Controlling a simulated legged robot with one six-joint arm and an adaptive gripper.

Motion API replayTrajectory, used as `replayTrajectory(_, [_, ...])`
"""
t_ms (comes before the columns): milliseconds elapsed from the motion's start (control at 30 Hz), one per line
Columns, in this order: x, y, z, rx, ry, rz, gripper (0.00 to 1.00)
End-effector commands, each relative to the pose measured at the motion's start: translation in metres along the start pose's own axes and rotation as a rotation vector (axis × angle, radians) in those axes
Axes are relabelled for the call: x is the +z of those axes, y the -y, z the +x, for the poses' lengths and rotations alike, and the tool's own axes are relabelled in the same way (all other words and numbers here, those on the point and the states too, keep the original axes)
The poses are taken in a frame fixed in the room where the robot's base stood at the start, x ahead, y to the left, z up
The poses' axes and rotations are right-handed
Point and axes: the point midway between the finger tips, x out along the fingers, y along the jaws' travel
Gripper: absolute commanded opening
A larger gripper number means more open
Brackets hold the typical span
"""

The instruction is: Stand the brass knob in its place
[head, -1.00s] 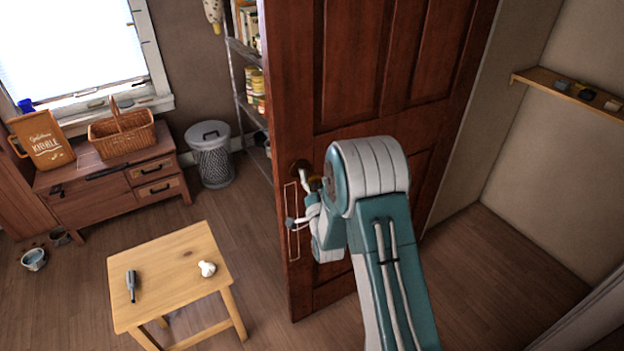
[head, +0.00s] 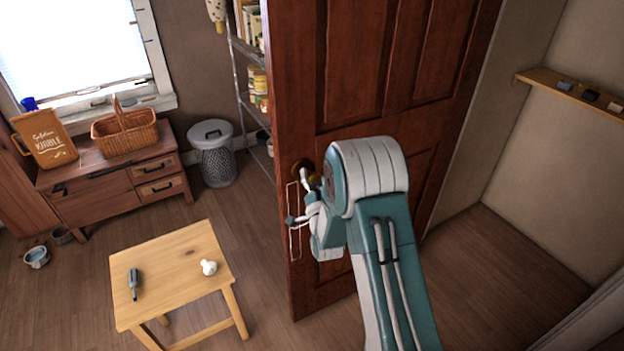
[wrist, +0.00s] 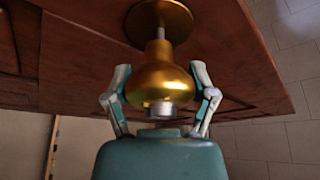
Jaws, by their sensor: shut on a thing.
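The brass knob (wrist: 163,78) is between the two fingers of my gripper (wrist: 161,90) in the wrist view, with its narrow neck toward the door. A grey spindle (wrist: 160,33) shows between this neck and the round brass plate (wrist: 135,22) on the brown door (head: 345,90). Whether the knob is seated on the spindle I cannot tell. In the head view my gripper (head: 310,195) is at the left edge of the door, by the plate (head: 302,166). My arm hides most of the knob there.
A small wooden table (head: 185,255) at lower left holds a screwdriver (head: 133,282) and a white knob-like piece (head: 208,267). A wire shelf (head: 246,85) stands behind the door. A wall shelf (head: 560,84) is at right. Floor right of the door is clear.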

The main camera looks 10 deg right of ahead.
Motion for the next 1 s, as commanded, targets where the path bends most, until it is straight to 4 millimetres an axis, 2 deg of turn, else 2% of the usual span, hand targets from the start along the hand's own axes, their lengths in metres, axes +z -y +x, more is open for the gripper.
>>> replayTrajectory(800, [0.007,0.001,0.017,-0.001,-0.001,0.000,0.15])
replayTrajectory(833, [0.007,0.001,0.017,-0.001,-0.001,0.000,0.77])
replayTrajectory(900, [0.007,0.001,0.017,-0.001,-0.001,0.000,1.00])
replayTrajectory(1000, [0.007,0.001,0.016,-0.001,-0.001,0.000,1.00])
